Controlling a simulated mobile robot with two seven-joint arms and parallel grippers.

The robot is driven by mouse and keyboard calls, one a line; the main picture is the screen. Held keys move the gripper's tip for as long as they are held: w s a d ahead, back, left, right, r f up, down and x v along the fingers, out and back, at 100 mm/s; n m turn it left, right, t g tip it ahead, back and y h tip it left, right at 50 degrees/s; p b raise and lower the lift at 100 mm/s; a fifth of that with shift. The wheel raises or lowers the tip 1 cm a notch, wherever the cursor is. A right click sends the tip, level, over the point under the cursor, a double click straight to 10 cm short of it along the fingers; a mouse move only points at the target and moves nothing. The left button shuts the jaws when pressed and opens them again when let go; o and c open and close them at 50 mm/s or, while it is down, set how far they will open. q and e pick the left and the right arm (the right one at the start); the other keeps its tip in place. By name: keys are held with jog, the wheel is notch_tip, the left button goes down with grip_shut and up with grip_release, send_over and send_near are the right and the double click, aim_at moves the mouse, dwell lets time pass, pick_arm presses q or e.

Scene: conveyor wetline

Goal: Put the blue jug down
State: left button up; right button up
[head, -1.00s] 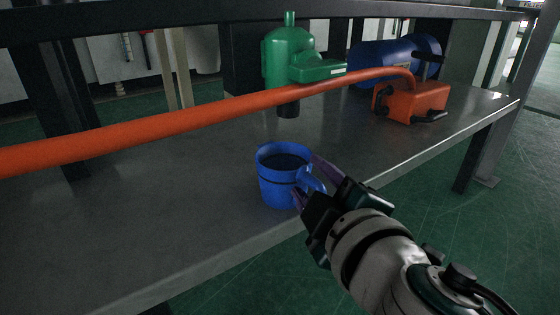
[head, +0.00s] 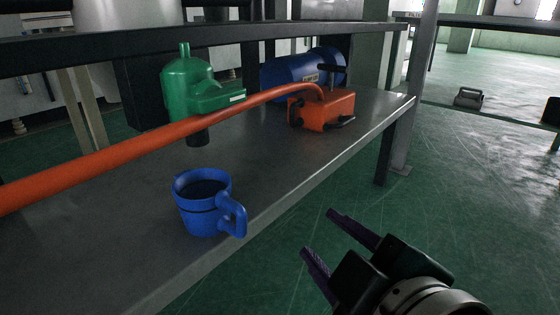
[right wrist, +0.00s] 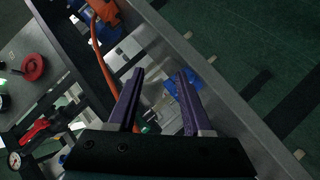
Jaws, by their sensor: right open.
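The blue jug (head: 203,208) stands upright on the grey metal bench (head: 110,215), near its front edge, with its handle toward the lower right. Its inside looks dark. My right gripper (head: 328,230) is open and empty, off to the right of the jug and apart from it, over the green floor beyond the bench's edge. In the right wrist view the open right gripper (right wrist: 160,75) shows two purple fingers, with a blue thing, likely the jug (right wrist: 184,88), by the right finger. My left gripper is not in view.
An orange pipe (head: 110,160) runs low across the bench to an orange block (head: 322,110). A dark rail (head: 130,45) crosses above.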

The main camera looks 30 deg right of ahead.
jog(key=s+d+f+m+g, duration=0.4)
jog(key=s+g, duration=0.1)
jog(key=s+a+f+g+y, duration=0.1)
jog(key=s+a+g+y, duration=0.2)
jog(key=s, duration=0.5)
jog(key=shift+a+m+g+y, duration=0.4)
jog(key=shift+a+g, duration=0.5)
